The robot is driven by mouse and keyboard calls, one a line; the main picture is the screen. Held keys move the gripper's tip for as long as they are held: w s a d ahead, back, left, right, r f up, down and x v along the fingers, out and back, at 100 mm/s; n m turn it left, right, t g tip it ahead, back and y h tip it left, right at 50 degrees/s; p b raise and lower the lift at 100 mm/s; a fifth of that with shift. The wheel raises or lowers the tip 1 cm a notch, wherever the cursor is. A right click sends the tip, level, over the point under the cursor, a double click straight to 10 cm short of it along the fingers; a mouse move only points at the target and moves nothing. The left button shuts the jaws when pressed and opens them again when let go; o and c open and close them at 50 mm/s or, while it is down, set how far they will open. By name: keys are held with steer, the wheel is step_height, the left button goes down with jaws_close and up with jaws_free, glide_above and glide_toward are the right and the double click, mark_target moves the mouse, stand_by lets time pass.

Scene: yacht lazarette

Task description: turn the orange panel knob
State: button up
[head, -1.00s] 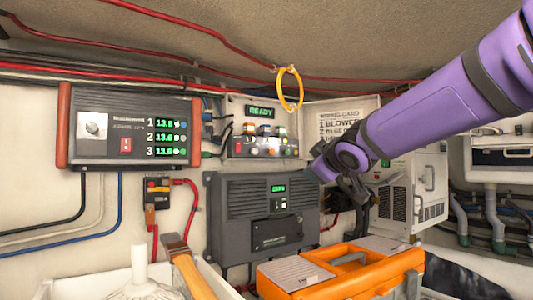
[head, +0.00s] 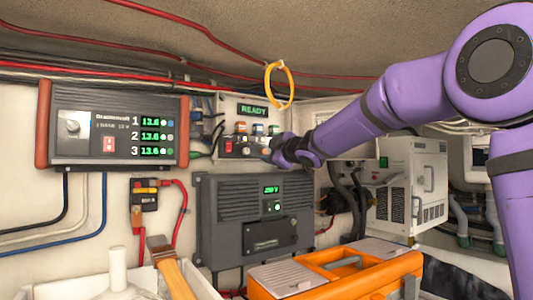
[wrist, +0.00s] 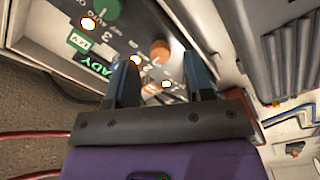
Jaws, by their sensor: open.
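The orange knob (wrist: 160,50) sits on the labelled panel (wrist: 60,25) in the wrist view, in the gap between my fingertips as pictured. My gripper (wrist: 163,68) is open, its two dark fingers pointing at the panel face. It appears just short of the knob; contact cannot be made out. In the head view, my gripper (head: 274,149) is in front of the lower right of the panel (head: 232,108), below the READY display (head: 254,110). It covers part of the knob row there, and I cannot make out the orange knob.
A green knob (wrist: 107,9) and several glowing lamps are close by on the panel. A yellow ring (head: 279,86) hangs above it. A grey ribbed unit (head: 225,215) is below, a meter box (head: 115,125) left, and an orange toolbox (head: 370,275) in front.

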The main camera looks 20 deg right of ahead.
mark_target(265, 151)
steer(key=shift+x, duration=1.5)
jaws_close()
steer(key=n, duration=0.4)
steer(key=shift+n, duration=2.5)
